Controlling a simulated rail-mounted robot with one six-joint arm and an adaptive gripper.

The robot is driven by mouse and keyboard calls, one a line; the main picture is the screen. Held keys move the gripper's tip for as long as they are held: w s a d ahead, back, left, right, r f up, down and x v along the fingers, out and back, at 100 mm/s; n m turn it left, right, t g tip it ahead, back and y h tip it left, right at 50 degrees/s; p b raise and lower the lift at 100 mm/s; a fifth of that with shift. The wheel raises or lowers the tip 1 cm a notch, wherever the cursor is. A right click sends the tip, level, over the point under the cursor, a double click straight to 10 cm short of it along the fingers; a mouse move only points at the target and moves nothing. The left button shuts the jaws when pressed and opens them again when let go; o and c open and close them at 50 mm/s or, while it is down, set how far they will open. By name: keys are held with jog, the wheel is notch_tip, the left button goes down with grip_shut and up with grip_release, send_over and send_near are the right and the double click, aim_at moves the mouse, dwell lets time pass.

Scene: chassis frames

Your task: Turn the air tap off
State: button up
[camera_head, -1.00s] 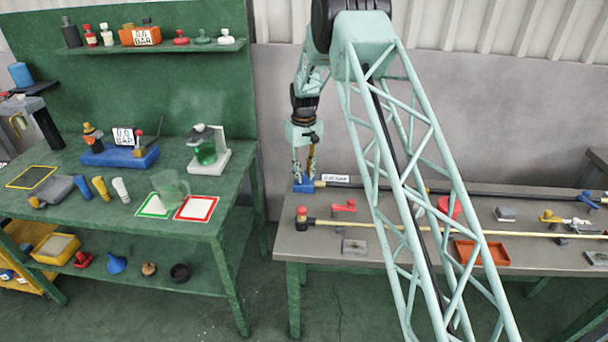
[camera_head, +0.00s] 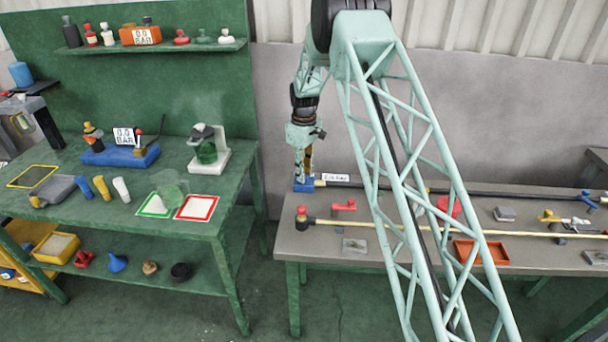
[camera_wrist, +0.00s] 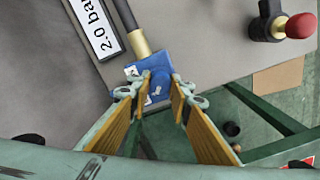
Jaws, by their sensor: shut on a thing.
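A blue block (camera_head: 303,188) sits at the far left corner of the grey bench, at the end of a black hose. In the wrist view the blue block (camera_wrist: 158,78) joins the hose through a brass fitting (camera_wrist: 139,43). My gripper (camera_head: 304,177) points down at it. In the wrist view my gripper (camera_wrist: 165,92) has its yellow-padded fingers on either side of the block, shut on it. The fingers partly hide it, and I cannot make out a lever there. A blue-handled fitting (camera_head: 587,199) is on the hose's right end.
A label (camera_wrist: 93,25) reading 2.0 bar lies beside the hose. A red-capped fitting (camera_wrist: 288,26) ends a yellow hose in front, also seen in the head view (camera_head: 303,214). A red handle (camera_head: 345,206) and an orange tray (camera_head: 480,253) are on the bench (camera_head: 330,256).

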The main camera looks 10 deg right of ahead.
dwell(0.3)
jog(key=o, duration=0.8)
jog(key=shift+o, duration=0.2)
notch_tip(320, 180, up, 12)
dwell(0.4)
dwell(0.4)
